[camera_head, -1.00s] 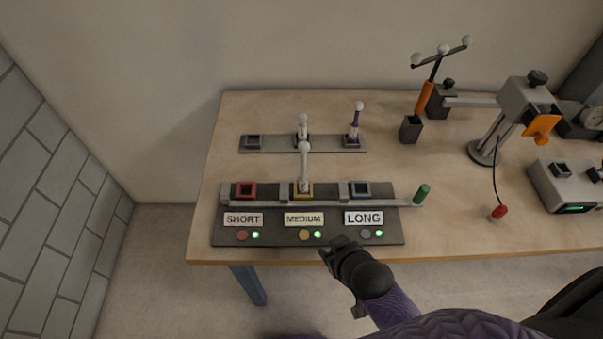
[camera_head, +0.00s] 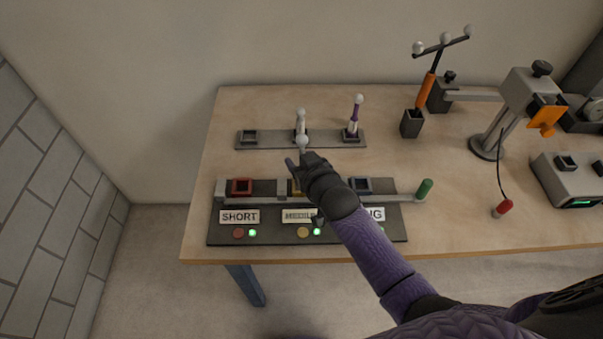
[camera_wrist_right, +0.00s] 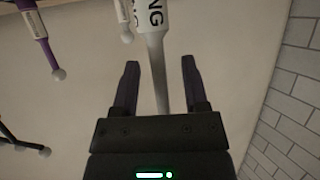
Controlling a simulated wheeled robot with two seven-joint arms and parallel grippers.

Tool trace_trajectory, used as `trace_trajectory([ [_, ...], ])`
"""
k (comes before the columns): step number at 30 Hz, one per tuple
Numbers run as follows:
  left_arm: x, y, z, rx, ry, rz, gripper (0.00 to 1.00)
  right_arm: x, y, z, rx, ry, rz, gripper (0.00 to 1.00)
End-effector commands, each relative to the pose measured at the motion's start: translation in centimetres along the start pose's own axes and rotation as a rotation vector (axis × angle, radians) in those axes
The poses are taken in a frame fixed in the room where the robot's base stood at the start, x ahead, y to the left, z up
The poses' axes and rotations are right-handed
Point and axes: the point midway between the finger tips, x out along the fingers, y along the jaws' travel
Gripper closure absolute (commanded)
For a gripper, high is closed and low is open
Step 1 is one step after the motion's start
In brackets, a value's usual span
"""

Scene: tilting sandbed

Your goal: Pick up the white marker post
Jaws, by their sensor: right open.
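A white marker post with a ball top (camera_head: 302,141) stands in the middle, yellow socket of the front rack. In the right wrist view its pale shaft (camera_wrist_right: 157,70), with a label ending in "NG", runs between my open fingers, with gaps on both sides. My right gripper (camera_head: 299,160) is at this post in the head view, and its hand hides much of the shaft and socket. A second white post (camera_head: 301,121) stands behind in the rear rack, beside a purple and white post (camera_head: 354,118). My left gripper is not in view.
The front rack has an empty red socket (camera_head: 241,187) and a blue socket (camera_head: 361,185). A green-handled bar end (camera_head: 424,189) is at its right. The table's left edge is clear.

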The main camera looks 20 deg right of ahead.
Motion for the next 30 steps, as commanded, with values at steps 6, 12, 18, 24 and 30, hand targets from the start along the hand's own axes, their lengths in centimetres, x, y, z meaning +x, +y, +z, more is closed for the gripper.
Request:
trace_trajectory([
  [6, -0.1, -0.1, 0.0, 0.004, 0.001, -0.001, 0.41, 0.0, 0.0, -0.1, 0.000, 0.000, 0.000, 0.49],
  [12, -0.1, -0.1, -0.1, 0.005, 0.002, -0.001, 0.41, 0.0, 0.0, -0.1, 0.000, -0.001, 0.000, 0.91],
  [18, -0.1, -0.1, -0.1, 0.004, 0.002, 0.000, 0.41, 0.0, 0.0, 0.0, 0.000, -0.001, 0.000, 1.00],
  [24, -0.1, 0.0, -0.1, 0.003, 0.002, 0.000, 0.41, 0.0, 0.0, 0.0, 0.000, -0.001, 0.000, 1.00],
  [30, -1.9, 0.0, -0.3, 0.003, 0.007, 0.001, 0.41, -1.3, 0.0, -3.2, -0.001, 0.004, 0.000, 1.00],
])
